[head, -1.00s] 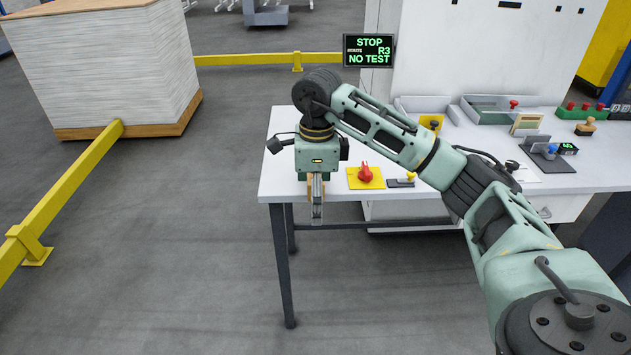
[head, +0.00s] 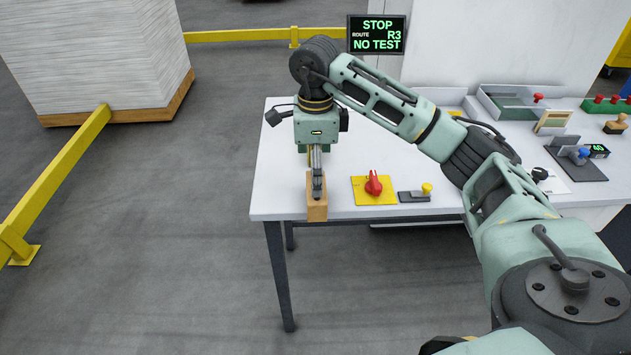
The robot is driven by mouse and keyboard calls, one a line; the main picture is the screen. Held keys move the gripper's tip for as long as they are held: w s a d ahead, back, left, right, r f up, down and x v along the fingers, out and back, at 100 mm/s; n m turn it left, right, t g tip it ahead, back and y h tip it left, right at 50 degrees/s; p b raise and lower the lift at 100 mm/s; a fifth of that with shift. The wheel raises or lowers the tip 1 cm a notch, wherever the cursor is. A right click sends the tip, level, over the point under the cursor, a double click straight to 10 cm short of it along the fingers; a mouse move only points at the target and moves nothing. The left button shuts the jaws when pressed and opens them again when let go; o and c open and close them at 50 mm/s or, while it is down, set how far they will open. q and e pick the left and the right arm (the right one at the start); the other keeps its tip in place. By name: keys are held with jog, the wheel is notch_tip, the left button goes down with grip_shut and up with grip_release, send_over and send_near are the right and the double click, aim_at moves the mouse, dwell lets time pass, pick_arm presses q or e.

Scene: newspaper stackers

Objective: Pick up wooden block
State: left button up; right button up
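The wooden block (head: 317,212) is a tan upright piece at the front left edge of the white table (head: 285,180). My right gripper (head: 318,194) points down at it, with its fingers overlapping the block's upper part. The fingers show nearly edge-on, so I cannot tell whether they are closed on the block or just in front of it. Whether the block rests on the table is also unclear. My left gripper is not in view.
A red knob on a yellow plate (head: 361,197) and a small yellow-knobbed lever (head: 426,189) are right of the block. A sign (head: 377,34) reads STOP, R3, NO TEST. A paper stack (head: 95,55) and yellow rail (head: 60,172) stand left. Floor between is clear.

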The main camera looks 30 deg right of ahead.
jog(key=shift+f, duration=0.45)
jog(key=shift+s+f, duration=0.15)
jog(key=shift+f, duration=0.2)
jog(key=f, duration=0.1)
jog(key=f+p, duration=0.1)
jog(key=f, duration=0.1)
jog(key=shift+s+a+p, duration=0.1)
jog(key=shift+s+p, duration=0.15)
jog(key=shift+p, duration=0.15)
notch_tip(320, 180, down, 2)
jog(key=shift+w+f, duration=0.15)
jog(key=shift+f, duration=0.2)
jog(key=shift+c, duration=0.5)
jog(key=c, duration=0.6)
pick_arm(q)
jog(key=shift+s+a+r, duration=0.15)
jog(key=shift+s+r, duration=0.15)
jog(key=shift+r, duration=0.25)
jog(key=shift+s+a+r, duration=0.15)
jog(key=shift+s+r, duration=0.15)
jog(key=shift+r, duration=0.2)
pick_arm(e)
jog(key=c, duration=0.6)
